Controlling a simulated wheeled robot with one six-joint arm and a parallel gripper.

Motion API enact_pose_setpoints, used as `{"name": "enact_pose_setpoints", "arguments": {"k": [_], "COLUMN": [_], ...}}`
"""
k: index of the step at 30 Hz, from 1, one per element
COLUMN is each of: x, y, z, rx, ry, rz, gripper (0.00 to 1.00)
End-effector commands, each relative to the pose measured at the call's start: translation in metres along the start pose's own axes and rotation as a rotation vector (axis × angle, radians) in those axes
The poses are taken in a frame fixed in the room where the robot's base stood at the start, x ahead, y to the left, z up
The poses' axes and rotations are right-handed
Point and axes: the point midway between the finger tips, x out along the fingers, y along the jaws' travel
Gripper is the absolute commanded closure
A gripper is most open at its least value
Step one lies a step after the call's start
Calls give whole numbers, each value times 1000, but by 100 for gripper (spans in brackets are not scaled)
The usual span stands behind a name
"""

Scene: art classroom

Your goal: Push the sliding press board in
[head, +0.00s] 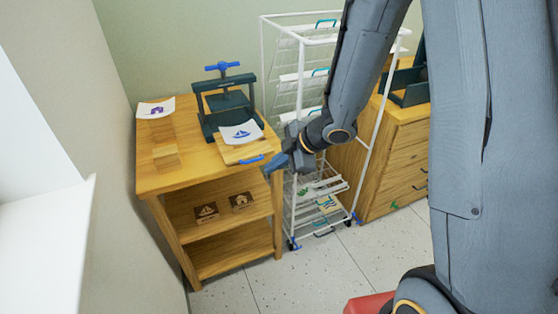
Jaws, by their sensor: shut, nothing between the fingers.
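The sliding press board (237,149) is a light wooden board with a blue handle (251,159) at its front edge. It sticks out of the front of the dark green press (226,103) on the wooden table. A white sheet with a blue sailboat print (242,133) lies on the board. My gripper (275,163) is shut and empty, just right of the blue handle near the table's front right corner. I cannot tell whether it touches the handle.
A white wire drying rack (265,62) on wheels stands right of the table, close to my arm. A wooden drawer cabinet (401,150) is beyond it. A sheet with a purple house print (156,108) lies at the table's left. Dark printing blocks (206,211) sit on the shelf below.

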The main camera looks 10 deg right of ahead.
Motion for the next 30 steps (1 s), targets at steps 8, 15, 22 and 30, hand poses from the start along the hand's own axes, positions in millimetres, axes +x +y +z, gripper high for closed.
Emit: {"name": "enact_pose_setpoints", "arguments": {"k": [8, 15, 22, 30], "x": [51, 57, 61, 61], "y": [-1, 31, 38, 38], "z": [0, -3, -3, -3], "rx": [1, 0, 1, 1], "ry": [-1, -1, -1, -1], "rz": [-2, 1, 1, 1], "gripper": [100, 100, 100, 100]}}
